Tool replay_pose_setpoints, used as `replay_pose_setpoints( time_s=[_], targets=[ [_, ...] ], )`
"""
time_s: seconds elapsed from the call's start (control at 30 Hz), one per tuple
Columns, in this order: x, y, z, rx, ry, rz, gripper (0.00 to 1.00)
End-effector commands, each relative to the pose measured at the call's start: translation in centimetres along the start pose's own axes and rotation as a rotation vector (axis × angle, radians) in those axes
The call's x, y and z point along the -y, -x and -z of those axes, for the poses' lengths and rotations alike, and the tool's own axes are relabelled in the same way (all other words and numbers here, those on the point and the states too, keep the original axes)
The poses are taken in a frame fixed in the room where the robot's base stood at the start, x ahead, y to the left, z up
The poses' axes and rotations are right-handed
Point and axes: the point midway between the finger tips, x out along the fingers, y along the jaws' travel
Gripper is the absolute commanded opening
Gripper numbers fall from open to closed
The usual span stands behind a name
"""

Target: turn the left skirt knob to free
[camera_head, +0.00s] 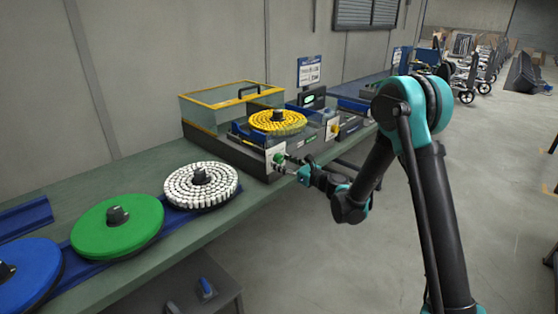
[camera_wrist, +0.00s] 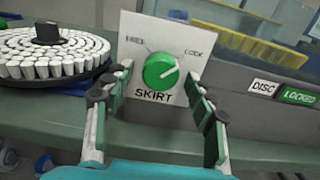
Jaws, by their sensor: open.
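The left skirt knob (camera_wrist: 160,72) is a round green knob on a white plate marked SKIRT, FREE and LOCK. Its white pointer line slants up and right, toward LOCK. It also shows in the head view (camera_head: 279,157) on the front of the machine (camera_head: 232,150). My gripper (camera_wrist: 158,80) is open, with one finger to the left of the knob and one to the right in the wrist view. The fingers look apart from it. In the head view my gripper (camera_head: 291,168) is just in front of the plate.
A label by the plate reads DISC and a green sign reads LOCKED (camera_wrist: 299,97). A yellow brush disc (camera_head: 278,121) sits in the machine. White (camera_head: 201,185), green (camera_head: 117,225) and blue (camera_head: 28,270) discs lie on the bench to the left.

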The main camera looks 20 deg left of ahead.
Motion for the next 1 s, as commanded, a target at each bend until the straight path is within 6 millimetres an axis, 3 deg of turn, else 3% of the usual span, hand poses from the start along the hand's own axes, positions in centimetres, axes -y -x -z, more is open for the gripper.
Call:
replay_pose_setpoints(
  time_s=[0.23, 0.63, 1.0],
  targets=[
    [-0.01, -0.01, 0.0, 0.0, 0.0, 0.0, 0.56],
    [-0.01, 0.0, 0.0, 0.0, 0.0, 0.0, 0.06],
    [0.01, 0.02, 0.0, 0.0, 0.063, 0.0, 0.06]
  ],
)
